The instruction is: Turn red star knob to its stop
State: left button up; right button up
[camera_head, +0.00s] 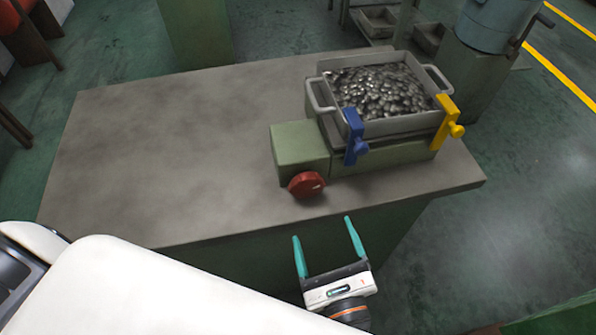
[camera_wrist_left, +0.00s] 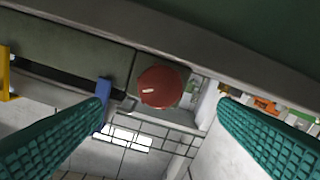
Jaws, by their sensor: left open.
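The red knob (camera_head: 306,185) sits on the front of a green box (camera_head: 300,150) on the grey table. In the left wrist view the red knob (camera_wrist_left: 160,88) is round, with a short pale mark left of its centre. My left gripper (camera_head: 324,229) is open and empty, its two teal fingers pointing toward the knob from the near side, apart from it. In the left wrist view, the open fingers (camera_wrist_left: 162,108) lie either side of the knob, with nothing between them touching it. My right gripper is not in view.
A grey tray (camera_head: 328,112) of small metal parts rests on the green fixture right of the knob. A blue clamp (camera_head: 354,138) and a yellow clamp (camera_head: 447,121) stand at its front. The left of the table (camera_head: 150,150) is clear.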

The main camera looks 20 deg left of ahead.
aim_at(309, 191)
pick_arm(q)
jog(key=p+x, duration=0.1)
jog(key=x, duration=1)
jog(key=shift+w+a, duration=0.15)
jog(key=shift+w, duration=0.05)
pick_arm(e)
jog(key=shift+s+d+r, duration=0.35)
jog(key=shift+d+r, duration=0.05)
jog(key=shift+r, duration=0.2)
pick_arm(q)
jog(key=shift+c, duration=0.5)
